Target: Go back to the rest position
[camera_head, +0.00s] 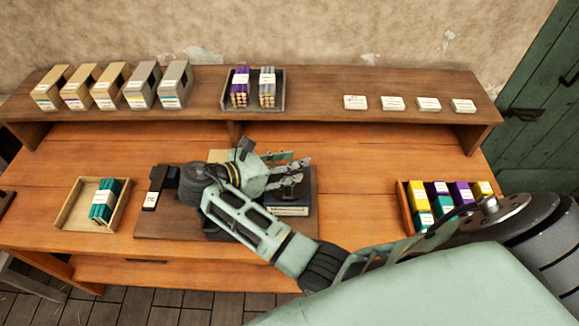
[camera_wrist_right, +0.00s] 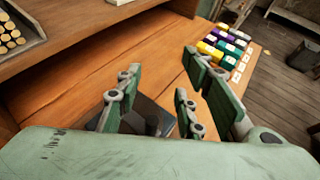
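My right gripper (camera_head: 302,170) is above the middle of the workbench (camera_head: 375,160), over the right part of a dark wooden board (camera_head: 165,222). Its fingers point to the right. In the right wrist view the right gripper (camera_wrist_right: 160,85) has its fingers spread apart, with nothing between them. A dark block with a white label (camera_head: 287,208) is below the fingers on the board. A black part with a label (camera_head: 153,190) stands at the board's left end. My arm hides much of what is on the board. My left gripper is not in view.
A tray with a teal bundle (camera_head: 103,204) is on the left. A crate of coloured bundles (camera_head: 445,190) is on the right, partly behind my arm. The raised shelf (camera_head: 310,95) holds several boxes (camera_head: 110,85), a bundle tray (camera_head: 254,107) and white labels (camera_head: 392,103).

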